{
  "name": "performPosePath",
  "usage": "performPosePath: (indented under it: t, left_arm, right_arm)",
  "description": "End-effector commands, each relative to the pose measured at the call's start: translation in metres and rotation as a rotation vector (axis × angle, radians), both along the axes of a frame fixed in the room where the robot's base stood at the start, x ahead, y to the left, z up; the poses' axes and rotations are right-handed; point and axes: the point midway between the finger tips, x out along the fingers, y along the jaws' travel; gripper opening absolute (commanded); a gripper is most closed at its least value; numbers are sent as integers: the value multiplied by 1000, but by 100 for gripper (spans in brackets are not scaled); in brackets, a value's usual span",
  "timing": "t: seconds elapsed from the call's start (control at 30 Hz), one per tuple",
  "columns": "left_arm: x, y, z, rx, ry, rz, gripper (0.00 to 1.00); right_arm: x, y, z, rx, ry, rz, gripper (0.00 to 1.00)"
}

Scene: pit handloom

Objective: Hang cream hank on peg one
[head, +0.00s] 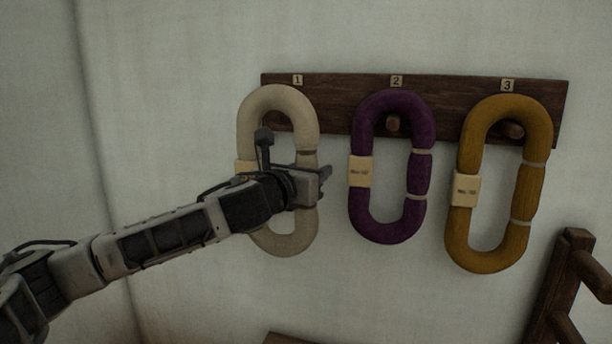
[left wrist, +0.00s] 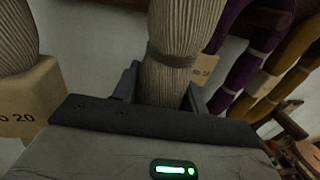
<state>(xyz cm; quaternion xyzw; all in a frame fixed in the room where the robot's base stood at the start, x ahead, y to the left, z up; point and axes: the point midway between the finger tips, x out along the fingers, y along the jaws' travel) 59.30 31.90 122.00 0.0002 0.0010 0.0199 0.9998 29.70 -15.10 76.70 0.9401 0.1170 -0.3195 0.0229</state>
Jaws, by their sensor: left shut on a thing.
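The cream hank (head: 249,122) is a long upright loop in front of the left end of the dark peg board (head: 340,104), below the number 1 plate (head: 298,80). My left gripper (head: 318,181) is shut on the right limb of the hank, at about mid-height. In the left wrist view the ribbed cream strand (left wrist: 178,35) passes between the two fingers (left wrist: 165,92). Peg one is not visible, so I cannot tell whether the hank rests on it. A tan tag reading "No 20" (left wrist: 22,112) sits on the other limb. My right gripper is not in view.
A purple hank (head: 362,215) hangs at peg two (head: 393,123), close to the right of my left gripper. A mustard hank (head: 465,235) hangs at peg three (head: 511,129). A wooden rack (head: 562,280) stands at lower right. The wall left of the board is bare.

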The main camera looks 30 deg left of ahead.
Motion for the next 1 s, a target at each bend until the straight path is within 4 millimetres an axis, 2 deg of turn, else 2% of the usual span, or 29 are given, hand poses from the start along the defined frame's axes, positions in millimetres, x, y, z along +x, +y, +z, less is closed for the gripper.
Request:
performPosePath:
  t: [1.0]
  left_arm:
    - [78, 18, -2, 2, -2, -1, 16]
  right_arm:
    - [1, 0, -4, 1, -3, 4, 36]
